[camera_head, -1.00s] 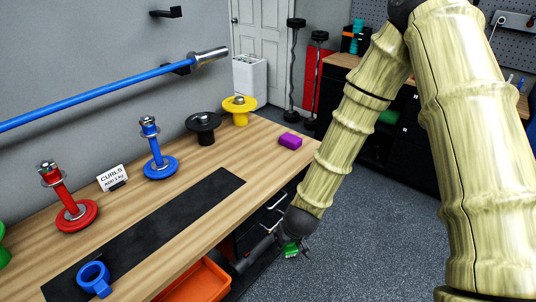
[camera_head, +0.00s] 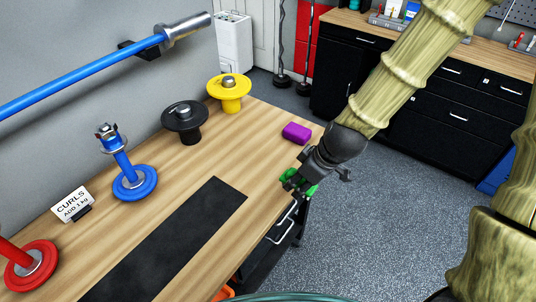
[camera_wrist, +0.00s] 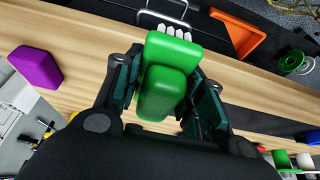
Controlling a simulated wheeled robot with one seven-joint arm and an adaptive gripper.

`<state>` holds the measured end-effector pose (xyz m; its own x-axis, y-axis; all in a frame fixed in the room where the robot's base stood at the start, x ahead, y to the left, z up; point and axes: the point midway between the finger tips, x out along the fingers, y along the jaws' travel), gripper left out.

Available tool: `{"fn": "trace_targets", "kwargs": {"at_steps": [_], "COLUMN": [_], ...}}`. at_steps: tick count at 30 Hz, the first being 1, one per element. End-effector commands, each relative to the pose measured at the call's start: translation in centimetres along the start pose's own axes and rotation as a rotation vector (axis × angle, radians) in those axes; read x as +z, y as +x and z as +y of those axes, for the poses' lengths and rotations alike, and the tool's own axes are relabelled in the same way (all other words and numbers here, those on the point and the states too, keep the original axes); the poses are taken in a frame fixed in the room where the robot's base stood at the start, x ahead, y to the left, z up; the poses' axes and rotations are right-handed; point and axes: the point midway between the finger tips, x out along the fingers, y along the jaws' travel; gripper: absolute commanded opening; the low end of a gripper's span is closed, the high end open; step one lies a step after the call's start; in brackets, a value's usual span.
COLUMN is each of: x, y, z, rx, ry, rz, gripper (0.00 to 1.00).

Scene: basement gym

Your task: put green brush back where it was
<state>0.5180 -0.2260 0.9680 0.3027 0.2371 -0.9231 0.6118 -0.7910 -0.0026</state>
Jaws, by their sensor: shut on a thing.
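The green brush (camera_wrist: 166,85) is between the fingers of my gripper (camera_wrist: 165,95) in the wrist view, with pale bristles at its far end. In the head view my gripper (camera_head: 296,182) is at the right edge of the wooden bench (camera_head: 262,150), shut on the green brush (camera_head: 312,188), which is mostly hidden behind the fingers. A purple block (camera_head: 297,132) lies on the bench corner just beyond my gripper; the purple block also shows at the left of the wrist view (camera_wrist: 36,68).
A black mat (camera_head: 165,250) lies along the bench. Yellow (camera_head: 229,94), black (camera_head: 185,121), blue (camera_head: 134,183) and red (camera_head: 32,265) weight pieces stand along the wall side, with a CURLS sign (camera_head: 72,204).

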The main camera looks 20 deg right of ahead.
Motion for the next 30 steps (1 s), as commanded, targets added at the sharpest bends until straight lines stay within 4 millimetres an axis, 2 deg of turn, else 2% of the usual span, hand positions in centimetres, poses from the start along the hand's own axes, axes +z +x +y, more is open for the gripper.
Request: {"fn": "trace_targets", "kwargs": {"at_steps": [18, 22, 30], "x": [-9.8, -11.2, -12.6], "y": [5.0, 5.8, 6.6], "z": [5.1, 5.9, 6.7], "rx": [-0.001, -0.001, -0.001], "ry": [-0.007, -0.007, -0.006], "rz": [-0.001, -0.001, 0.0], "gripper": [0.17, 0.17, 0.17]}}
